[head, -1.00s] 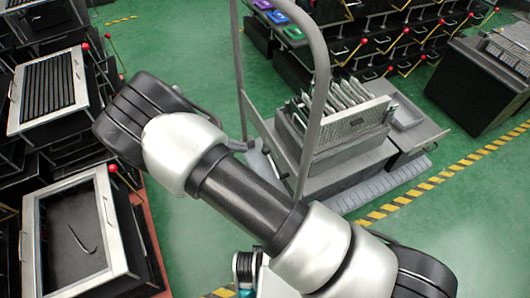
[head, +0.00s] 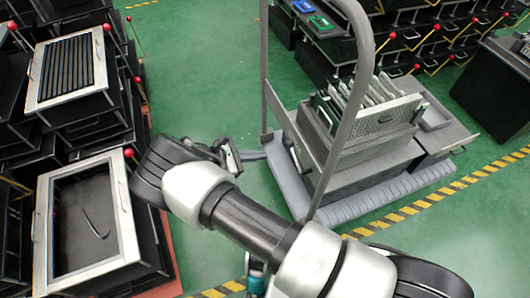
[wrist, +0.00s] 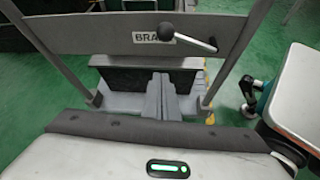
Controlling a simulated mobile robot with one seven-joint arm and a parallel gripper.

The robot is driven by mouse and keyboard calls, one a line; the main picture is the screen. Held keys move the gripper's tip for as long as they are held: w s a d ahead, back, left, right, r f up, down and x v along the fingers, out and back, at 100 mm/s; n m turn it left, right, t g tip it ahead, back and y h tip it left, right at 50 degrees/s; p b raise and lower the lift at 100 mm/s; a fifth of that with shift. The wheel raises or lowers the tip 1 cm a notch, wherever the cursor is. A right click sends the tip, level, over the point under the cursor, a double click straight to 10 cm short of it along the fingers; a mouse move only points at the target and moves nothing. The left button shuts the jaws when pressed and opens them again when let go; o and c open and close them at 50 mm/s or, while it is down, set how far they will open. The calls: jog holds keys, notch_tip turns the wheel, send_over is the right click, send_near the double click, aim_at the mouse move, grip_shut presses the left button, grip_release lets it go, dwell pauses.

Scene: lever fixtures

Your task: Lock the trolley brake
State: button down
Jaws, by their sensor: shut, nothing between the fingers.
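The trolley (head: 382,192) is a grey flat cart with a tall tubular handle frame. In the wrist view its crossbar panel (wrist: 100,36) carries a partly covered label reading "BRA". In the head view my gripper (head: 262,155) is at the trolley's left end, and the lever cannot be made out.
A metal rack load (head: 360,110) sits on the trolley. Dark cabinets with red-knobbed levers (head: 85,210) stand at left, close to my arm. More shelving (head: 430,40) is at the back. Green floor is clear around the trolley, with a yellow-black stripe (head: 410,207) in front.

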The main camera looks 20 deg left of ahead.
jog(key=w+d+b, duration=0.1)
jog(key=w+d, duration=0.3)
jog(key=d, duration=0.2)
jog(key=shift+w+d, duration=0.15)
jog(key=shift+w, duration=0.25)
